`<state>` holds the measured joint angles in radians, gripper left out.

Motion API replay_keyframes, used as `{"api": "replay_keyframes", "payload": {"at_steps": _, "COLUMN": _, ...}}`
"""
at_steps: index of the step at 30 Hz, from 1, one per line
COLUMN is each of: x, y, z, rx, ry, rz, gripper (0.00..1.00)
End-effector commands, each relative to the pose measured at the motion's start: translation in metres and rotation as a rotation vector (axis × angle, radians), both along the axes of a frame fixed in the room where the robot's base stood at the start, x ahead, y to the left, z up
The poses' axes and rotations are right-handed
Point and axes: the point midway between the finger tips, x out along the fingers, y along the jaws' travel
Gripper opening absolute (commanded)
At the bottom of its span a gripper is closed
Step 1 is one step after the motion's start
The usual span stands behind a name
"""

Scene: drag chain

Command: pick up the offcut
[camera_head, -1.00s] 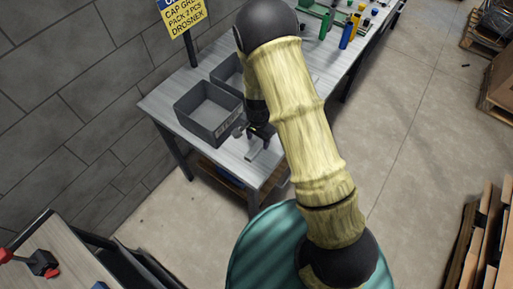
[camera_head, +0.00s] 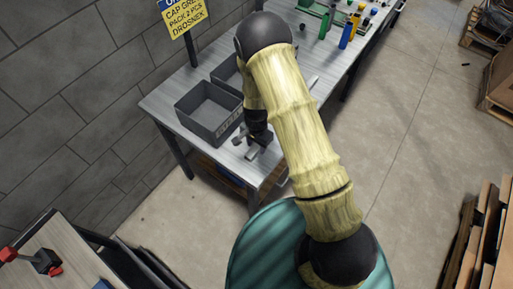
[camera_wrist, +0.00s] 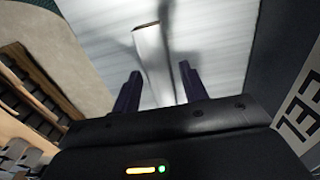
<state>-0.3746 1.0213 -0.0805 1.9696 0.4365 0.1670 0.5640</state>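The offcut (camera_head: 252,153) is a small pale grey bar lying on the workbench near its front end. In the wrist view the offcut (camera_wrist: 154,52) runs lengthwise and its lower part lies between the two fingers as seen from there. My gripper (camera_head: 260,142) is over the bench, just above or at the offcut, and partly hides it in the head view. In the wrist view my gripper (camera_wrist: 159,72) is open, with a gap on both sides of the bar. I cannot tell the exact height of the fingertips.
The workbench (camera_head: 157,101) stands along a grey block wall. A grey bin (camera_head: 208,110) stands beside my gripper, with another bin (camera_head: 228,72) behind it. Green, blue and yellow items stand at the far end. A yellow sign (camera_head: 184,20) rises behind the bench.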

Motion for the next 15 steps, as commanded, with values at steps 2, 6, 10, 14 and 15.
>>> {"api": "replay_keyframes", "payload": {"at_steps": 2, "x": 0.0000, "y": 0.0000, "z": 0.0001, "rx": 0.000, "ry": 0.000, "rz": 0.000, "gripper": 0.27}}
{"api": "replay_keyframes", "payload": {"at_steps": 6, "x": 0.0000, "y": 0.0000, "z": 0.0001, "rx": 0.000, "ry": 0.000, "rz": 0.000, "gripper": 0.01}}
{"api": "replay_keyframes", "payload": {"at_steps": 10, "x": 0.0002, "y": 0.0001, "z": 0.0003, "rx": 0.000, "ry": 0.000, "rz": 0.000, "gripper": 0.01}}
{"api": "replay_keyframes", "payload": {"at_steps": 14, "x": 0.0003, "y": 0.0001, "z": 0.0011, "rx": 0.000, "ry": -0.001, "rz": 0.000, "gripper": 0.01}}
{"api": "replay_keyframes", "payload": {"at_steps": 15, "x": 0.0005, "y": 0.0001, "z": 0.0022, "rx": 0.000, "ry": -0.001, "rz": 0.000, "gripper": 0.01}}
